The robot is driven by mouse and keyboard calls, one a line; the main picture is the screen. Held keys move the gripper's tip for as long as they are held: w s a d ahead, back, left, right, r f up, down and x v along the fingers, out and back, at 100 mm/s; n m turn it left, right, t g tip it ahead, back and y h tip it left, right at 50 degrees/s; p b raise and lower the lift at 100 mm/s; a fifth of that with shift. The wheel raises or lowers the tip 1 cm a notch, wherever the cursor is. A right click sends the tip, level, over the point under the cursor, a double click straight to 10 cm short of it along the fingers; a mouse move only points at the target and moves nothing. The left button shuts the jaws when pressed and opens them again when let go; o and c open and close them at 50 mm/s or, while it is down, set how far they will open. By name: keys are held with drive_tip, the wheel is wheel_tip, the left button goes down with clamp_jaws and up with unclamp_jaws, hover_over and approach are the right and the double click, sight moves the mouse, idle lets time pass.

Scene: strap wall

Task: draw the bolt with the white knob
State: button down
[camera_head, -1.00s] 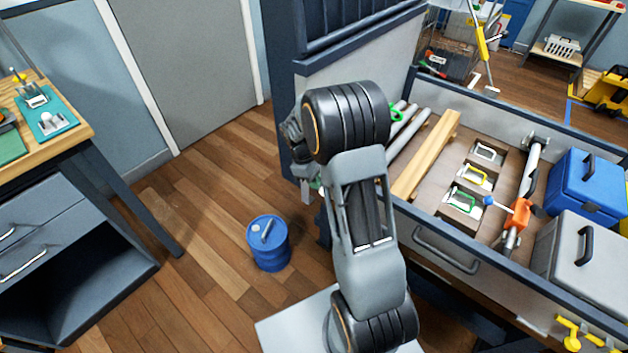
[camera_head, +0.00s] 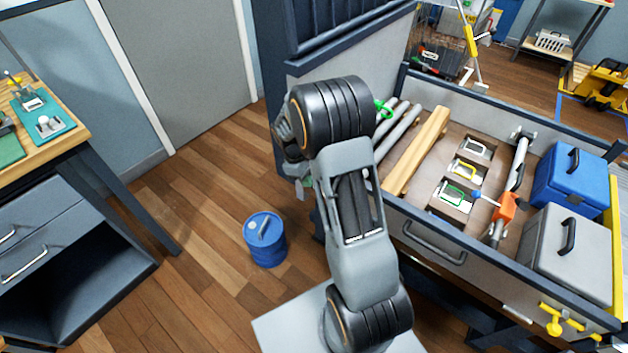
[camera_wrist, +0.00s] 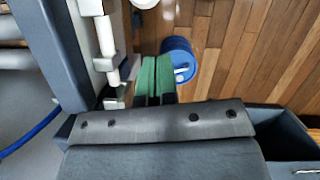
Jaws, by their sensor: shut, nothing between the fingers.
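In the wrist view a pale upright rod (camera_wrist: 105,36) runs along a light plate at the left, with brackets; it looks like a bolt. A whitish rounded piece (camera_wrist: 145,3) is cut off by the top edge; it may be the white knob, but I cannot tell. My gripper (camera_wrist: 156,66) has green fingers close together, shut and empty, just right of the rod's lower end. I cannot tell whether they touch it. In the head view my arm hides most of the gripper and the bolt.
A blue drum (camera_head: 265,240) stands on the wooden floor left of my arm; floor around it is clear. At right is a tray (camera_head: 432,249) with a wooden beam (camera_head: 416,150), coloured handles, a blue case (camera_head: 570,180) and a grey case (camera_head: 566,245). A workbench (camera_head: 72,135) stands left.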

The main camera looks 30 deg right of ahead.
drive_tip(key=p+v, duration=0.1)
drive_tip(key=v, duration=0.9)
drive_tip(key=shift+w, duration=0.1)
drive_tip(key=s+a+r+m+t+y+p, duration=0.1)
drive_tip(key=s+a+r+m+t+p, duration=0.2)
drive_tip(key=s+r+p, duration=0.4)
drive_tip(key=s+a+r+m+t+y+p, duration=0.1)
drive_tip(key=s+a+r+m+t+p, duration=0.2)
drive_tip(key=s+r+p, duration=0.4)
drive_tip(key=s+a+r+m, duration=0.1)
drive_tip(key=s+r, duration=0.3)
drive_tip(key=r, duration=0.5)
drive_tip(key=shift+s+a, duration=0.15)
drive_tip(key=shift+a, duration=0.15)
